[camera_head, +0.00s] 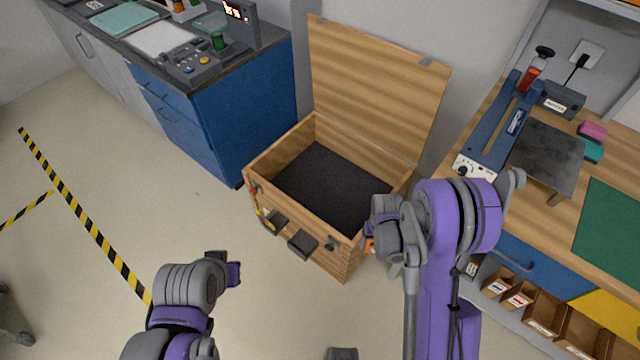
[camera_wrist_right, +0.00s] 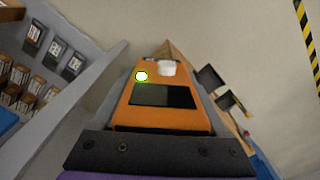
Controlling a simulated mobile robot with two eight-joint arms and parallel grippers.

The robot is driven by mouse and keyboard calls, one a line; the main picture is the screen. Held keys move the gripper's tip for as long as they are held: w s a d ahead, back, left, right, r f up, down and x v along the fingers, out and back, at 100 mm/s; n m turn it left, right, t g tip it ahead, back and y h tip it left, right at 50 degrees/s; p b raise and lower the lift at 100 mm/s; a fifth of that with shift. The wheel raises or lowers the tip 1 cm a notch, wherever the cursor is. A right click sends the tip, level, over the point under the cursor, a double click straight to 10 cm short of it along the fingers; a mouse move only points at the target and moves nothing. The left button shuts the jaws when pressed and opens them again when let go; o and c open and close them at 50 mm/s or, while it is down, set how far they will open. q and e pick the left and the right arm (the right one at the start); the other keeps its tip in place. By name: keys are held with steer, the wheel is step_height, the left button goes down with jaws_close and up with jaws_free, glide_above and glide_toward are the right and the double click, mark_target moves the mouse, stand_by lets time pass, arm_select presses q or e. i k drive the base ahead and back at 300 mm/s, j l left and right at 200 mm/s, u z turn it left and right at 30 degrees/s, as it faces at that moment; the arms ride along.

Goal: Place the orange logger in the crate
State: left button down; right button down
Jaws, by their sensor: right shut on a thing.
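The orange logger (camera_wrist_right: 185,119) fills the middle of the right wrist view. It has a dark screen, a white knob and a green-ringed light. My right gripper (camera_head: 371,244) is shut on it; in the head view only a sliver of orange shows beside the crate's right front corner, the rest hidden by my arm. The crate (camera_head: 345,266) is a wooden box with a dark, empty-looking floor and its lid (camera_head: 375,85) raised at the back. My left gripper (camera_head: 236,273) is low at the left, apart from the crate; its fingers are not clear.
A blue cabinet (camera_head: 240,120) stands left of the crate. A wooden workbench (camera_head: 480,135) with a blue tool and dark plate stands at the right, above small bins (camera_head: 540,312). Latches (camera_head: 300,243) stick out from the crate's front.

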mark_target(336, 202)
steer(key=i+j, duration=1.4)
steer(key=j, duration=0.2)
